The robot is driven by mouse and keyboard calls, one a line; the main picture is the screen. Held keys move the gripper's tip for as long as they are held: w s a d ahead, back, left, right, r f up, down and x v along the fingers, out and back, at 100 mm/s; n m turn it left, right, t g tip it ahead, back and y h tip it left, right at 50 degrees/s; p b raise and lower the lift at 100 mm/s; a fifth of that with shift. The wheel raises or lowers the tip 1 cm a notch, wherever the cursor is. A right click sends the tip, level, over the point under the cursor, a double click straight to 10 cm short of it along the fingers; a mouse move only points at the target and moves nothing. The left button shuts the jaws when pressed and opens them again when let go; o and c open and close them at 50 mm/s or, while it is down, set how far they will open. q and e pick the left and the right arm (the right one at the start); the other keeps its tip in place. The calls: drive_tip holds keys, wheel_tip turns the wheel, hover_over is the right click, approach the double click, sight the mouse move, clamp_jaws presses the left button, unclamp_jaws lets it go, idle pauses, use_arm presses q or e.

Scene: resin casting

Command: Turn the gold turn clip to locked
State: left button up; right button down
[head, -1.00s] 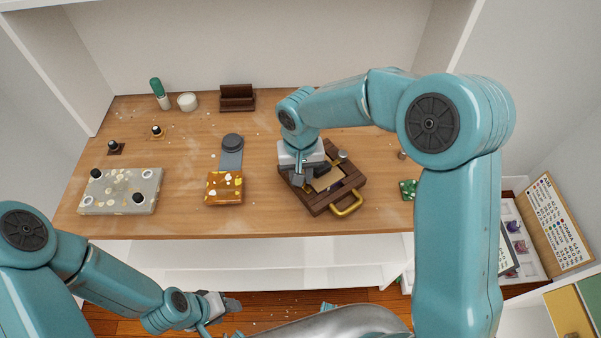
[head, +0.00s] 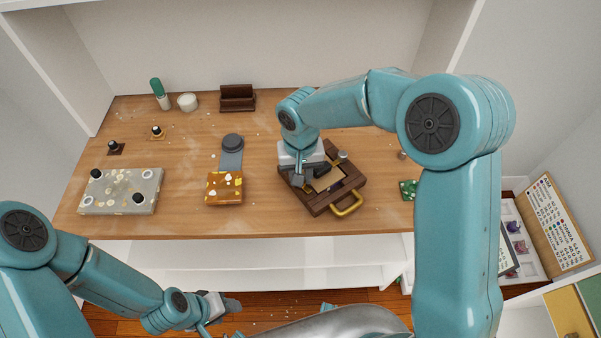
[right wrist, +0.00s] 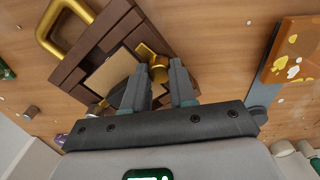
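A dark wooden frame (head: 321,206) with a pale panel (right wrist: 112,80) and a gold handle (head: 347,204) lies on the bench; it also fills the upper left of the right wrist view (right wrist: 122,22). A gold turn clip (right wrist: 157,68) sits at the frame's edge, at the fingertips of my right gripper (right wrist: 160,75). The fingers stand apart on either side of it, with a gap between them; firm contact is not clear. The clip is hidden in the head view behind my right gripper (head: 308,175). My left gripper (head: 222,306) is low in front of the bench, its opening unclear.
An amber block with gold flakes (head: 225,188) lies left of the frame, near a grey strip with a dark round knob (head: 233,142). A grey speckled slab (head: 121,191) lies farther left. A small green piece (head: 408,189) lies right. Bare bench separates them.

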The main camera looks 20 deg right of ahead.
drive_tip(key=c, duration=0.9)
unclamp_jaws()
drive_tip(key=shift+r, duration=0.1)
wheel_tip(320, 180, up, 16)
